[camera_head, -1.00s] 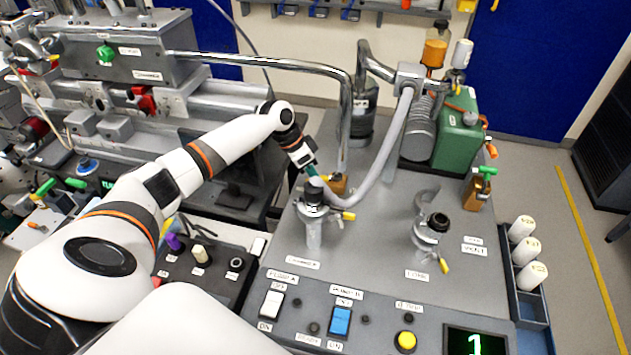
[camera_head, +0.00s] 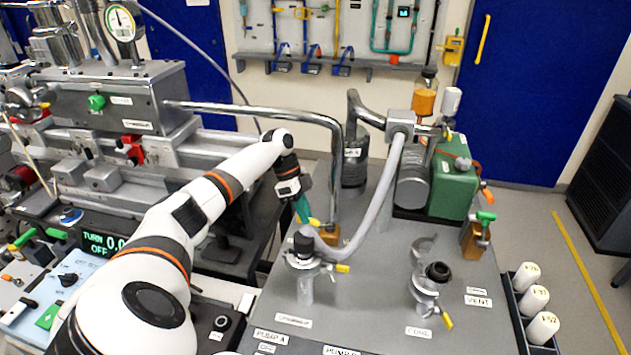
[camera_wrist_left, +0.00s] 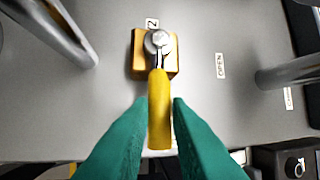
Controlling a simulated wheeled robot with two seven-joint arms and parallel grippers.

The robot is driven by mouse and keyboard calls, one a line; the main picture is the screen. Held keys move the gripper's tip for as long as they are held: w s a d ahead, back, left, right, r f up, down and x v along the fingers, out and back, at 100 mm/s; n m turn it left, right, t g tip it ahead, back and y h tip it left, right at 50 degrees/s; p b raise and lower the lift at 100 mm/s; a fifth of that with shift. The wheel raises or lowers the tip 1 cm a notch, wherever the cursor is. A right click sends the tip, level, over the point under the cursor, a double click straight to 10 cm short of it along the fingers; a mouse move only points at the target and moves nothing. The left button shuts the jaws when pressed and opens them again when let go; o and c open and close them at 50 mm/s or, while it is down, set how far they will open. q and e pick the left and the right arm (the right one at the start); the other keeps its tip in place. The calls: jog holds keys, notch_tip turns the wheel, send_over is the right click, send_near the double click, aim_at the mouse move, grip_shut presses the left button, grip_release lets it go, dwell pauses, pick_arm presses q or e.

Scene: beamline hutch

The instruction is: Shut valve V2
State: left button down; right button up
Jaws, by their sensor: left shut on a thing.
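Valve V2 is a brass block (camera_wrist_left: 141,55) with a yellow lever (camera_wrist_left: 158,105) on a round pivot, seen in the left wrist view. In the head view the block (camera_head: 331,236) stands on the grey bench top beside a bent steel pipe. My left gripper (camera_wrist_left: 158,112) has its teal fingers on both sides of the lever and is shut on it. The lever points toward the bottom of the wrist view, away from the OPEN label (camera_wrist_left: 220,66). A label under the lever is mostly hidden. The left gripper (camera_head: 304,212) also shows in the head view. My right gripper is not in view.
A grey hose (camera_head: 385,200) arches close to the right of the valve. A clamped flange fitting (camera_head: 304,248) stands in front of it. The open clamp (camera_head: 425,290), green pump (camera_head: 453,185) and another brass valve (camera_head: 474,240) are farther right.

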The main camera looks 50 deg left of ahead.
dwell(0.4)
pick_arm(q)
jog(key=c, duration=1.3)
grip_release()
jog(key=shift+c, duration=0.2)
jog(key=shift+w+d, duration=0.1)
